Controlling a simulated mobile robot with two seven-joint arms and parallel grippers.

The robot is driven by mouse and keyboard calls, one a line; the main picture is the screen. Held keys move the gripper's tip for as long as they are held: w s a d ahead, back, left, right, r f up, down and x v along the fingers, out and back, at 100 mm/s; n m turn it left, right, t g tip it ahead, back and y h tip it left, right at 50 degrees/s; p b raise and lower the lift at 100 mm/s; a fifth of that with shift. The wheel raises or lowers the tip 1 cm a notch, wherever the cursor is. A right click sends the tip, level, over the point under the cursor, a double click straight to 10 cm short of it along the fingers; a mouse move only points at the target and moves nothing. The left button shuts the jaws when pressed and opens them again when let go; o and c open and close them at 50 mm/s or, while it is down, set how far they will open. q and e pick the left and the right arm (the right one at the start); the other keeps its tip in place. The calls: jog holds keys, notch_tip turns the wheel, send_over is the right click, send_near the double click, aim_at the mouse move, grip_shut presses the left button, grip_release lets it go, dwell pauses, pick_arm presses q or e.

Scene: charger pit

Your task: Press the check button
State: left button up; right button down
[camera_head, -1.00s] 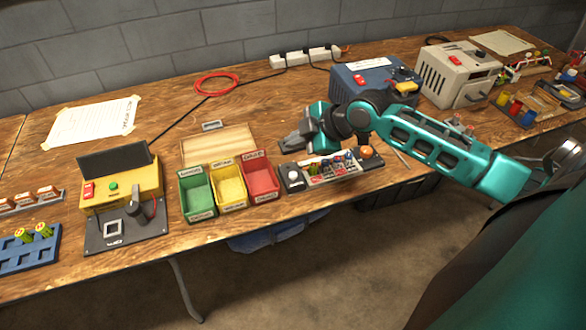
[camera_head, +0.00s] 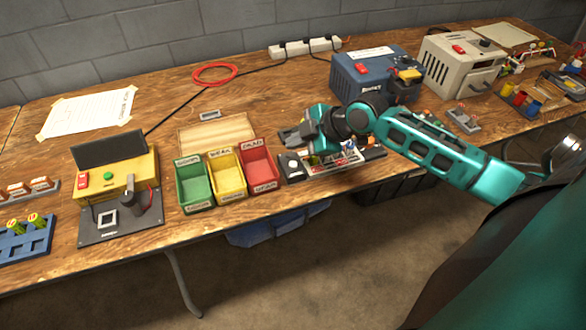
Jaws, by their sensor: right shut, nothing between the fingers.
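A low button panel (camera_head: 315,173) lies near the table's front edge, right of the green, yellow and red bins. Its white round button (camera_head: 293,163) shows at the left end. The orange button at its right end is hidden behind my right arm now. My right gripper (camera_head: 316,150) is over the back middle of the panel, shut and empty; its fingertips are small and hard to make out, and I cannot tell whether they touch anything. A yellow tester (camera_head: 125,180) with a green button (camera_head: 108,176) and a red switch stands at left, away from the gripper. My left gripper is not in view.
The green bin (camera_head: 193,190), yellow bin (camera_head: 227,182) and red bin (camera_head: 259,170) stand left of the panel. A blue box (camera_head: 372,80) and a beige box (camera_head: 450,72) stand behind my right arm. A battery rack (camera_head: 22,243) is at far left.

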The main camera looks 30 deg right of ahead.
aim_at(296, 165)
notch_tip(296, 165, down, 3)
jog(key=shift+r+b, duration=0.1)
jog(key=shift+b, duration=0.5)
jog(key=shift+f, duration=0.45)
pick_arm(q)
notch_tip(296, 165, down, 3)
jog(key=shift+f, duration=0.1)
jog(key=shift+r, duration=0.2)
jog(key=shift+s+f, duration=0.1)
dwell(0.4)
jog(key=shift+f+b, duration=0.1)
jog(key=shift+b, duration=0.2)
pick_arm(e)
jog(key=shift+f, duration=0.15)
jog(key=shift+f, duration=0.25)
